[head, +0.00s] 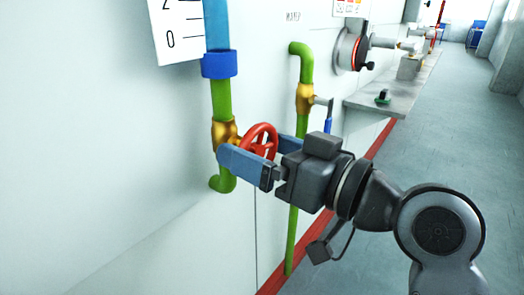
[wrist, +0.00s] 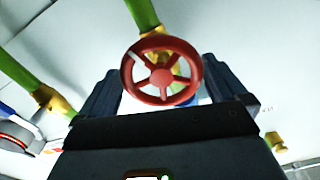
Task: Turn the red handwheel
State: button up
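The red handwheel (head: 262,142) sits on a brass valve (head: 224,133) in a green vertical pipe on the wall. In the wrist view the spoked wheel (wrist: 162,72) faces me, with one pale mark on its upper left rim. My gripper (head: 262,152) is open, with one blue finger on each side of the wheel. In the wrist view the wheel shows between the two dark fingers (wrist: 162,90). Whether either finger touches the rim I cannot tell. The lower part of the wheel's hub is partly hidden by the finger in the head view.
A second green pipe (head: 306,70) with a brass valve (head: 305,97) and a blue-handled lever stands to the right. A grey shelf (head: 395,100) and a round flanged fitting (head: 350,48) are farther right. A scale board (head: 176,30) hangs at upper left. The floor at right is clear.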

jog(key=shift+s, duration=0.1)
send_near(263, 152)
jog(key=shift+x, duration=1.1)
jog(key=shift+r+p+x, duration=0.25)
jog(key=shift+p+x, duration=0.8)
jog(key=shift+x, duration=0.2)
jog(key=shift+a+f, duration=0.2)
jog(key=shift+a, duration=0.05)
jog(key=x, duration=0.7)
jog(key=shift+w+a, duration=0.1)
jog(key=shift+w, duration=0.2)
jog(key=shift+c, duration=0.2)
